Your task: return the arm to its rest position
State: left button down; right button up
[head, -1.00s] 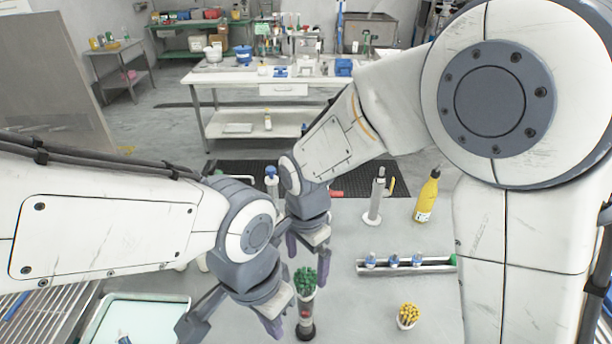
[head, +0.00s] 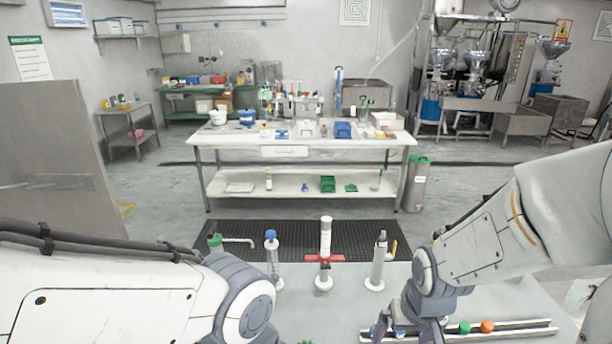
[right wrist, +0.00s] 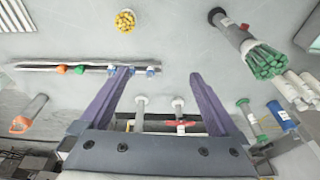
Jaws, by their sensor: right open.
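My right arm comes in from the right in the head view. Its gripper (head: 410,328) is low over the slotted rail (head: 520,327) on the near table. In the right wrist view the purple fingers of my right gripper (right wrist: 160,76) stand wide apart with nothing between them. The left finger overlaps the rail (right wrist: 95,68) from this viewpoint. My left arm comes in from the left in the head view, and its gripper is below the picture's edge.
Upright stands, one with a red clamp (head: 324,259), line the table's far edge. The right wrist view shows a yellow bundle (right wrist: 125,20) and a dark tube with green sticks (right wrist: 264,61). A white bench (head: 230,141) stands beyond a black floor mat (head: 340,238).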

jog(key=s+a+n+g+y+b, duration=0.1)
jog(key=s+a+n+b, duration=0.5)
jog(key=s+a, duration=0.6)
jog(key=shift+s+a+f+n+g, duration=0.4)
jog(key=shift+s+n+g, duration=0.45)
jog(key=shift+s, duration=0.2)
